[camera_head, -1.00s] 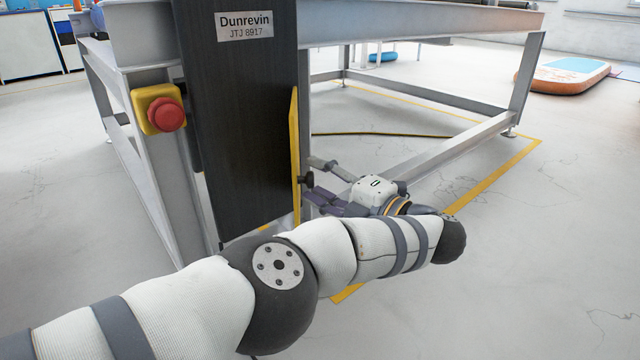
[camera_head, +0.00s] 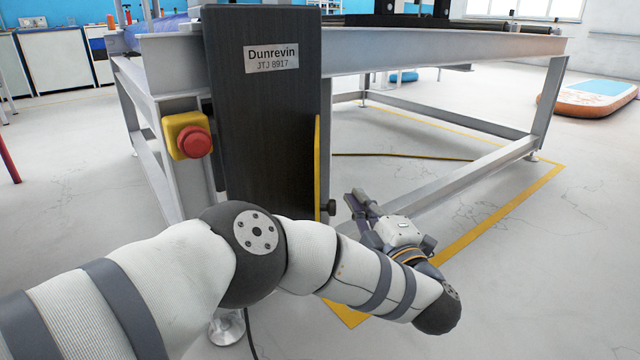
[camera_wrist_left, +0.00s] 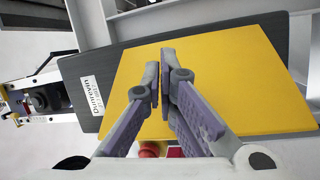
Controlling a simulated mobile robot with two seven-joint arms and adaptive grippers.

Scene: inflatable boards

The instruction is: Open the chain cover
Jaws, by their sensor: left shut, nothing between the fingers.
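The yellow cover panel (camera_head: 318,160) shows nearly edge-on at the right side of the dark upright panel (camera_head: 265,120) labelled "Dunrevin JTJ 8917". A small black knob (camera_head: 332,208) sticks out to the right from its lower part. My left gripper (camera_head: 358,205) is shut and empty, a little to the right of the knob and apart from it. In the left wrist view the yellow face (camera_wrist_left: 225,80) fills the middle behind my fingers (camera_wrist_left: 160,72). The knob cannot be made out there. My right gripper is not in view.
A red stop button (camera_head: 194,142) on a yellow box sits left of the dark panel. The grey metal frame (camera_head: 450,55) runs to the right, with a low beam (camera_head: 455,185) beyond my gripper.

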